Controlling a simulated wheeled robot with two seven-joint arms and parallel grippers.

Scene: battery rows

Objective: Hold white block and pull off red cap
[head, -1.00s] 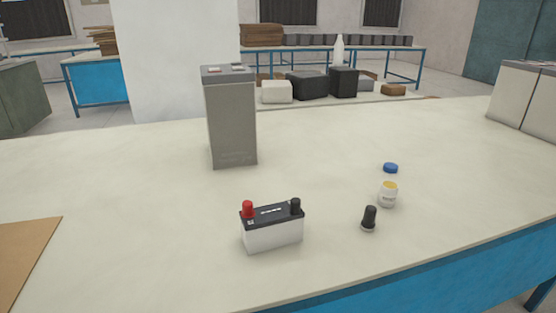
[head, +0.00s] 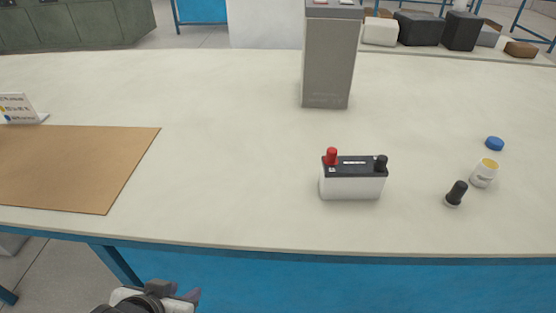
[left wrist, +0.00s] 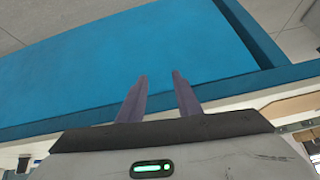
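The white block (head: 352,187) is a small battery with a black top, standing upright on the pale table. The red cap (head: 331,156) sits on its top at the left end, and a black cap (head: 381,163) sits at the right end. My left gripper (head: 190,294) is low at the bottom of the head view, in front of and below the table's front edge, well apart from the block. In the left wrist view its two fingers (left wrist: 160,80) are apart with nothing between them. My right gripper is not in view.
A tall grey battery (head: 328,60) stands behind the block. To the right are a black-topped piece (head: 456,194), a small white bottle (head: 484,173) and a blue cap (head: 495,143). A brown board (head: 75,165) lies at left. The table between board and block is clear.

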